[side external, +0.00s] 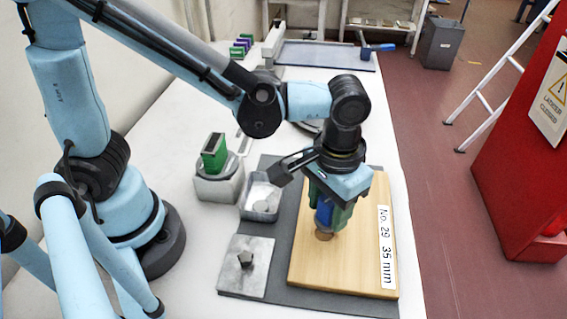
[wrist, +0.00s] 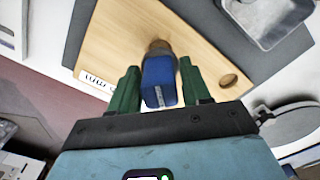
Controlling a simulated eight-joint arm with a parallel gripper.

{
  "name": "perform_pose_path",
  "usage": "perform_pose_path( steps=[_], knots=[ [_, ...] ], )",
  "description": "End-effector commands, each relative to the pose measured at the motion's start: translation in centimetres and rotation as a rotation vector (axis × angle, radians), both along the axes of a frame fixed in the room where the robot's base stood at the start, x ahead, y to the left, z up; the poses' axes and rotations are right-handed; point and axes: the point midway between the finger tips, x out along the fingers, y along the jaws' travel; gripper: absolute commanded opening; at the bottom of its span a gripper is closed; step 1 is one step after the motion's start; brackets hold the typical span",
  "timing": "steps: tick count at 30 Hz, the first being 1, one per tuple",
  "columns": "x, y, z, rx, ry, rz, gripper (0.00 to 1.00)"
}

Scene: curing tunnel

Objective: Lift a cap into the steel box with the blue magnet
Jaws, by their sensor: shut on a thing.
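My gripper (side external: 330,190) points down over the wooden board (side external: 351,257), its green fingers shut on the blue magnet (side external: 323,215). In the wrist view the magnet (wrist: 160,84) sits between the two fingers. A brown cap (side external: 323,236) is at the magnet's lower end, and it also shows beyond the magnet in the wrist view (wrist: 159,46). They appear to touch; I cannot tell whether the cap rests on the board or hangs. The steel box (side external: 244,212) stands left of the board, and its corner shows at the top right of the wrist view (wrist: 254,36).
A round brown recess or disc (wrist: 228,81) is in the board. A grey block with a green piece (side external: 214,153) stands behind the box. A dark mat (side external: 230,290) lies under the board.

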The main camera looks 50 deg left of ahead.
Motion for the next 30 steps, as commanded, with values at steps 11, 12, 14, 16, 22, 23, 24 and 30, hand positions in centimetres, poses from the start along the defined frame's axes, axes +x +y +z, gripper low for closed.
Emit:
perform_pose_path(
  steps=[11, 12, 14, 16, 22, 23, 24, 30],
  knots=[
    [0.0, 0.0, 1.0, 0.000, 0.000, 0.000, 0.11],
    [0.0, 0.0, 1.1, 0.000, 0.000, 0.000, 0.11],
    [0.0, 0.0, 1.3, 0.000, 0.000, 0.000, 0.11],
    [0.0, 0.0, 1.5, 0.000, 0.000, 0.000, 0.11],
    [0.0, 0.0, 1.8, 0.000, 0.000, 0.000, 0.11],
    [0.0, 0.0, 1.8, 0.000, 0.000, 0.000, 0.11],
    [0.0, 0.0, 1.8, 0.000, 0.000, 0.000, 0.11],
    [0.0, 0.0, 1.8, 0.000, 0.000, 0.000, 0.11]
  ],
)
